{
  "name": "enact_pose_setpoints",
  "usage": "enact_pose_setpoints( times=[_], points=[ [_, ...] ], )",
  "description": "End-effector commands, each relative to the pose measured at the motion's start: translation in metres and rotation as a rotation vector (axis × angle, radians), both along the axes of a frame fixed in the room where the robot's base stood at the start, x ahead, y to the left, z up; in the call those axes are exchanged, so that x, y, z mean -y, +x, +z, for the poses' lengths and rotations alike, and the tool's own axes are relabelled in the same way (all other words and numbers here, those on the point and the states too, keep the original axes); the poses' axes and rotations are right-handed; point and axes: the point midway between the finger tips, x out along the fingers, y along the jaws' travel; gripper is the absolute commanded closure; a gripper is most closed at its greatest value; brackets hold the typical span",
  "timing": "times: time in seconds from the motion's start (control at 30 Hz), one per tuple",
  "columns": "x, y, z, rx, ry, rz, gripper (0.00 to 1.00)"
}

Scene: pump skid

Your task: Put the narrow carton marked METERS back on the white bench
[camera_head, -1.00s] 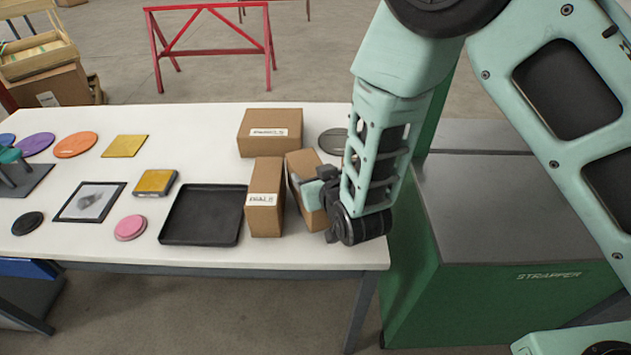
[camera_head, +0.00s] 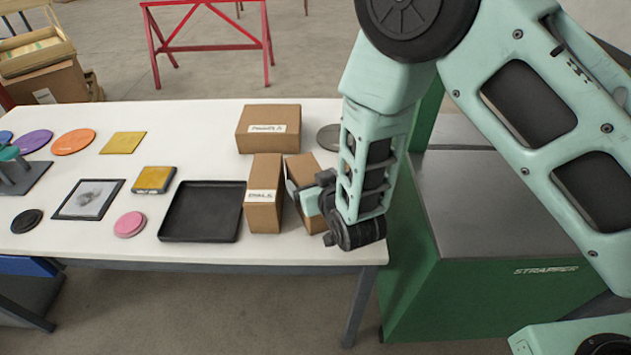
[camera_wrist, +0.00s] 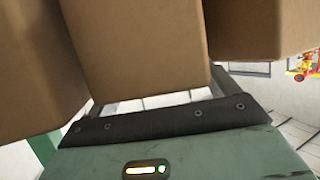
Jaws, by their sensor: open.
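A narrow brown carton (camera_head: 303,164) is at the right end of the white bench (camera_head: 215,111). It appears to stand on the bench, a little turned; its label is hidden, so I cannot read METERS. My gripper (camera_head: 306,198) is open at this carton, with one finger along its left side. In the wrist view the carton (camera_wrist: 135,50) rises close in front of the gripper's palm. I cannot tell whether a finger still touches it.
Another narrow carton (camera_head: 265,170) with a blurred label stands close on the left. A wider carton (camera_head: 268,118) stands behind. A black tray (camera_head: 202,212) lies left, a grey disc (camera_head: 329,137) behind the gripper. A green STRAPPER machine (camera_head: 480,290) stands right of the bench.

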Motion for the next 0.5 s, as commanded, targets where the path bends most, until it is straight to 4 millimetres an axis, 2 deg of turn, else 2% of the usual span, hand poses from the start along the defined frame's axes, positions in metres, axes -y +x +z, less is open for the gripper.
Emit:
enact_pose_setpoints(
  times=[0.1, 0.17, 0.5],
  points=[
    [0.000, 0.000, 0.005, 0.000, 0.000, 0.000, 0.13],
    [0.002, -0.008, 0.004, -0.002, -0.001, 0.001, 0.13],
    [0.025, -0.068, 0.030, 0.000, 0.001, 0.002, 0.13]
  ],
)
